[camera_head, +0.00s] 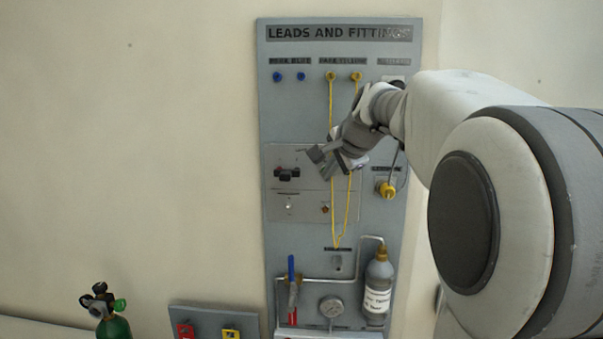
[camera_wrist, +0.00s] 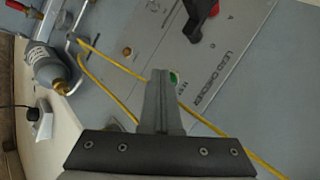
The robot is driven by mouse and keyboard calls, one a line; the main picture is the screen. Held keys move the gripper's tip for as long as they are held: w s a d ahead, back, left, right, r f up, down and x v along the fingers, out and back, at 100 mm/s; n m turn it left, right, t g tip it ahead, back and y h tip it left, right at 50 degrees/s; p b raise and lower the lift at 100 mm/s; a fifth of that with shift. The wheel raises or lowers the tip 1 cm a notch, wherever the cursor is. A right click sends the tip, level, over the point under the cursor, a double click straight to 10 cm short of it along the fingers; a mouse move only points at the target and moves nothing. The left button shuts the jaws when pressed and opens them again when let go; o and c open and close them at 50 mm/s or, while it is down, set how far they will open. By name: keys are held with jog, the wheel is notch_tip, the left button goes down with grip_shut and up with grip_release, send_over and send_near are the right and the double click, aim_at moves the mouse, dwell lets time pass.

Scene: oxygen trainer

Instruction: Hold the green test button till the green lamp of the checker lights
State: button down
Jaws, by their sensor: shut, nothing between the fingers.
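The lead checker (camera_wrist: 235,50) is a grey plate on the wall board; its lower part also shows in the head view (camera_head: 308,206). The green test button (camera_wrist: 174,78) peeks out just right of my fingertips in the wrist view, partly covered by them. In the head view my gripper hides it. My gripper (camera_wrist: 162,74) is shut and empty, its tips at the button; I cannot tell whether they press it. It also shows in front of the checker in the head view (camera_head: 330,163). I cannot make out a lit green lamp. A brownish round fitting (camera_wrist: 127,51) sits on the plate.
A yellow lead (camera_head: 347,215) hangs from the top sockets across the checker and passes close to my fingers. A black and red knob (camera_head: 287,174) sticks out on the checker's left. A grey bottle (camera_head: 378,283) and gauge (camera_head: 331,307) are below.

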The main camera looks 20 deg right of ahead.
jog(key=shift+s+a, duration=0.25)
jog(key=shift+s, duration=0.35)
jog(key=s, duration=0.1)
jog(key=s+a+b, duration=0.1)
jog(key=s, duration=0.1)
jog(key=s+a+b, duration=0.1)
jog(key=shift+s, duration=0.3)
jog(key=s+a+f+n+g, duration=0.1)
jog(key=s+a+f+n, duration=0.2)
jog(key=s+f+n, duration=0.2)
jog(key=s+a+f+n+g, duration=0.1)
jog(key=s+a+f+n, duration=0.3)
jog(key=s+f, duration=0.3)
jog(key=s+a+f+n+g, duration=0.2)
jog(key=s+f+n, duration=0.4)
jog(key=s, duration=0.8)
jog(key=shift+a+f+n, duration=0.3)
jog(key=shift+a+f, duration=0.05)
jog(key=shift+a, duration=0.45)
dwell(0.6)
